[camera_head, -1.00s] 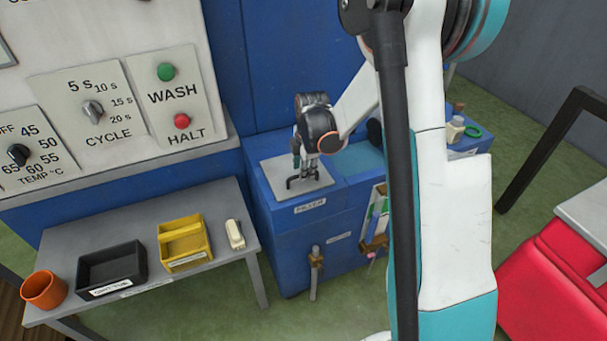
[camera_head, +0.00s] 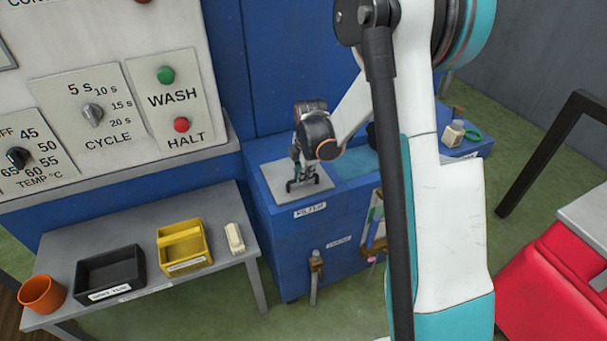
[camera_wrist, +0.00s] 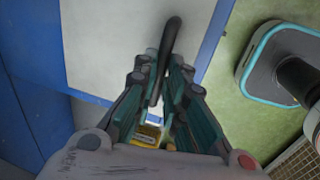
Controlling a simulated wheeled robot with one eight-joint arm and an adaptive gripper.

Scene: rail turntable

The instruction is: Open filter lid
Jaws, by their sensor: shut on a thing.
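The filter lid (camera_head: 322,181) is a grey square plate on top of the blue cabinet, with a dark bar handle (camera_head: 303,184) standing on it. The lid also shows in the wrist view (camera_wrist: 110,45) as a pale panel, lying flat as far as I can tell. My gripper (camera_head: 301,176) is above the lid, pointing down, with its fingers at the handle. In the wrist view my gripper (camera_wrist: 160,95) has its teal fingers closed around the dark curved handle (camera_wrist: 171,38). The fingertips hide part of the handle.
A grey bench (camera_head: 60,255) at the left holds an orange pot (camera_head: 41,295), a black tray (camera_head: 110,275), a yellow bin (camera_head: 184,246) and a small white object (camera_head: 235,238). A red container (camera_head: 555,285) is at right.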

